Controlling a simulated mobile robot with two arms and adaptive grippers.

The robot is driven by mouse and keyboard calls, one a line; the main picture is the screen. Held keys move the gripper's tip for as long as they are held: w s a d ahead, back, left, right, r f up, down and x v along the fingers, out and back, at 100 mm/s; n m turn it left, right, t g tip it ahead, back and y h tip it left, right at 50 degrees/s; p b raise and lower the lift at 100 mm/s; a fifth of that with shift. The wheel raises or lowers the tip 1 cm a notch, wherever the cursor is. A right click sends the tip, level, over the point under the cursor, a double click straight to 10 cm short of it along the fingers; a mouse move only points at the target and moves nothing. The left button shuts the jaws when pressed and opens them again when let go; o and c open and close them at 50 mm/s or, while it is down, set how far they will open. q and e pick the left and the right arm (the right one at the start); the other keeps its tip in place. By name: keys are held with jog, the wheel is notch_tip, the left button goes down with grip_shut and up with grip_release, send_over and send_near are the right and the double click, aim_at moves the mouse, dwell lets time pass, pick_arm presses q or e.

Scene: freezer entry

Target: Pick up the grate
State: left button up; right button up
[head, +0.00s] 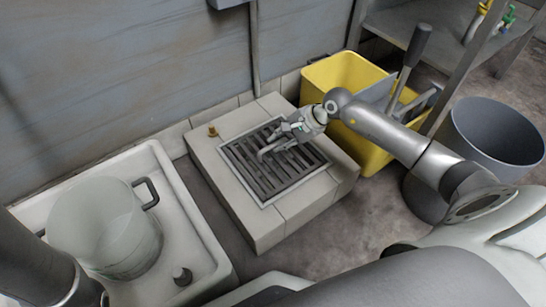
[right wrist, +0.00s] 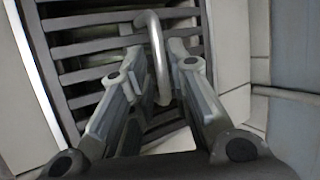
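The grate (head: 265,181) is a dark slatted panel in a light frame, set in the top of a raised tiled block (head: 299,208). Its slats also show in the right wrist view (right wrist: 85,48). A curved metal handle (right wrist: 157,62) stands up from it. My right gripper (head: 284,141) is over the far right part of the grate. In the right wrist view its fingers (right wrist: 158,72) are apart, with the handle between them. I cannot tell whether either finger touches the handle. My left gripper is not in view.
A white sink (head: 205,262) with a translucent bucket (head: 100,232) is at left. A small brass fitting (head: 212,131) stands on the block's far left corner. A yellow bin (head: 338,70) is behind, a grey bin (head: 497,137) at right. Bare floor (head: 325,237) lies in front.

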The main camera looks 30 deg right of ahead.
aim_at(274, 144)
jog(key=b+x, duration=0.1)
jog(key=x, duration=0.1)
jog(key=b+x, duration=0.2)
jog(key=shift+s+d+f, duration=0.1)
jog(key=shift+d+f, duration=0.1)
jog(key=shift+d, duration=0.1)
jog(key=shift+w+a+f+b, duration=0.2)
jog(key=shift+w+f+b, duration=0.15)
jog(key=shift+b, duration=0.25)
grip_shut()
jog(key=shift+r, duration=0.1)
